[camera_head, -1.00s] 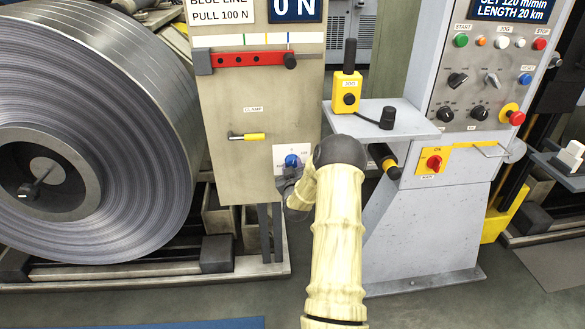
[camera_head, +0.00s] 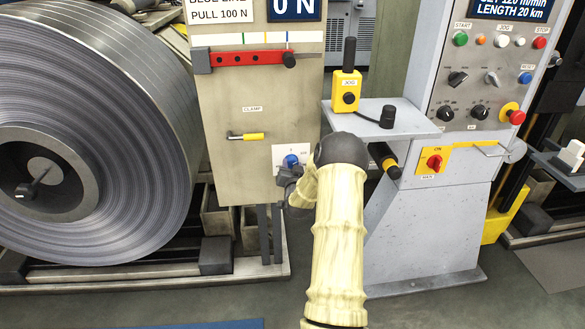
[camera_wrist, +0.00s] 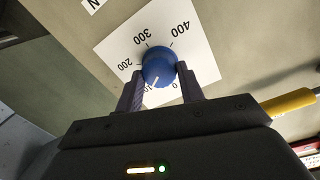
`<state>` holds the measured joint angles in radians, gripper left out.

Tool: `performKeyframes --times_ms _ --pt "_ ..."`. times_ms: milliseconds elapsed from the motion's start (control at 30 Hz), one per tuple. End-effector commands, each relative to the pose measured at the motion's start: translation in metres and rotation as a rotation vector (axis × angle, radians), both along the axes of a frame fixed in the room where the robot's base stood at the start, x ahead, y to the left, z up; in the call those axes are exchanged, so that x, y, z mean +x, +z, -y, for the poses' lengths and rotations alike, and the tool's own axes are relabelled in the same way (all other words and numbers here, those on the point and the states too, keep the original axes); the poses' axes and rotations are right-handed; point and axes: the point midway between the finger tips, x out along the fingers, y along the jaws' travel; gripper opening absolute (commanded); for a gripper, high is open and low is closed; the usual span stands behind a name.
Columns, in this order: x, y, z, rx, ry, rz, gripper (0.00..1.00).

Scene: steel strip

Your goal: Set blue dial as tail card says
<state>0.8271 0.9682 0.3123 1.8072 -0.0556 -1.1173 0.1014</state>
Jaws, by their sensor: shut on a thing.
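The blue dial (camera_wrist: 158,63) sits on a white scale plate (camera_wrist: 198,52) marked 0 to 400. Its white pointer mark sits between 0 and the partly hidden 100 label. My gripper (camera_wrist: 158,73) is shut on the dial, one finger on each side. In the head view the dial (camera_head: 290,160) is low on the beige panel, with my gripper (camera_head: 289,172) at it, partly hidden by my arm. The card (camera_head: 226,11) at the top reads "BLUE LINE PULL 100 N", its upper line cut by the frame. The display (camera_head: 294,8) reads 0 N.
A large steel coil (camera_head: 95,135) stands left. A yellow-handled clamp lever (camera_head: 246,136) and a red bar (camera_head: 246,57) are on the panel above the dial. Right are a grey shelf (camera_head: 408,122) with a yellow jog box (camera_head: 348,92) and a control console (camera_head: 490,80).

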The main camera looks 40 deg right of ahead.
Motion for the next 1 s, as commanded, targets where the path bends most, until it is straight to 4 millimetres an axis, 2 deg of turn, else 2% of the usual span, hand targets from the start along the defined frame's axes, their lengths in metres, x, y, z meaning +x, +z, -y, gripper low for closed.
performKeyframes --times_ms 533,567,667,1000 --pt "-0.0004 0.0 0.0005 0.033 0.0 0.02 0.15" --pt "-0.0004 0.0 0.0005 0.033 0.0 0.02 0.4" --pt "-0.0004 0.0 0.0005 0.033 0.0 0.02 0.59" --pt "-0.0013 0.0001 -0.0005 0.033 0.0 0.02 0.6"
